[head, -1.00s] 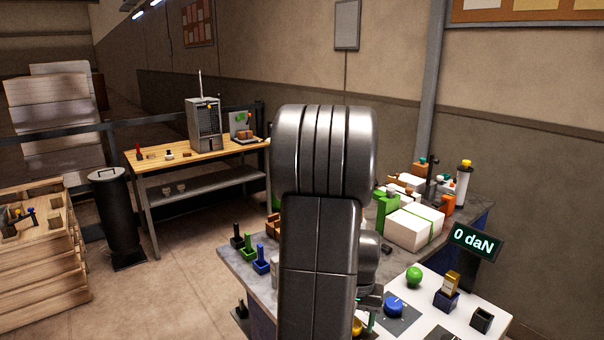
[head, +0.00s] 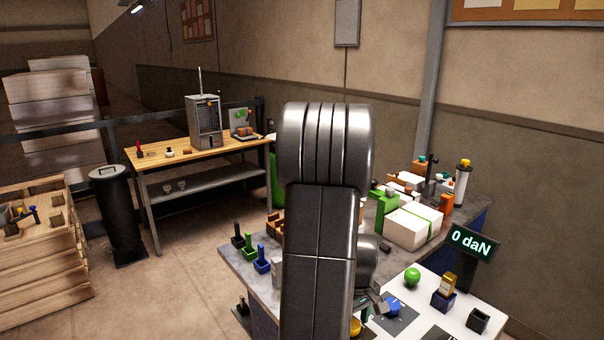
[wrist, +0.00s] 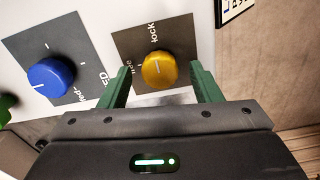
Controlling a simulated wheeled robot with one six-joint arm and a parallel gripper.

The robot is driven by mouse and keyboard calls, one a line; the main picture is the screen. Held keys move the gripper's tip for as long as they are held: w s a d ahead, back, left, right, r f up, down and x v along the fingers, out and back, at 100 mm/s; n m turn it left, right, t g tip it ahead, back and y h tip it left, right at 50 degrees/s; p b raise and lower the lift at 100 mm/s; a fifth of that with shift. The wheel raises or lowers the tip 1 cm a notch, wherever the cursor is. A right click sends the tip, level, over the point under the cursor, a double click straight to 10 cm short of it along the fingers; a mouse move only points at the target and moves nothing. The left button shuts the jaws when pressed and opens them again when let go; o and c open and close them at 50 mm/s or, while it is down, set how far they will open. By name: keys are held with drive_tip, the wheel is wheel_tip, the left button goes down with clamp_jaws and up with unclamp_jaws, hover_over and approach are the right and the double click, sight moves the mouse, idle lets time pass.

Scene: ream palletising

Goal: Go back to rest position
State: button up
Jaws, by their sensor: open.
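In the wrist view my gripper (wrist: 160,92) is open. Its two green fingers stand on either side of the yellow knob (wrist: 159,70), with visible gaps between fingers and knob. I cannot tell the height of the fingertips relative to the knob. The yellow knob sits on a dark square plate marked "lock". In the head view my arm hides most of the gripper, and only a sliver of the yellow knob (head: 355,326) shows beside it. A blue knob (wrist: 50,79) sits on another dark plate to the left; it also shows in the head view (head: 394,306).
A white panel (head: 428,318) carries the knobs, a green ball (head: 412,276) and small dark holders. A "0 daN" display (head: 472,241) stands behind it. A white package (head: 413,226) lies on the grey bench. A wooden table (head: 205,153) and black bin (head: 112,215) stand left.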

drive_tip(key=shift+n+p, duration=0.6)
drive_tip(key=shift+n, duration=1)
drive_tip(key=shift+r, duration=0.15)
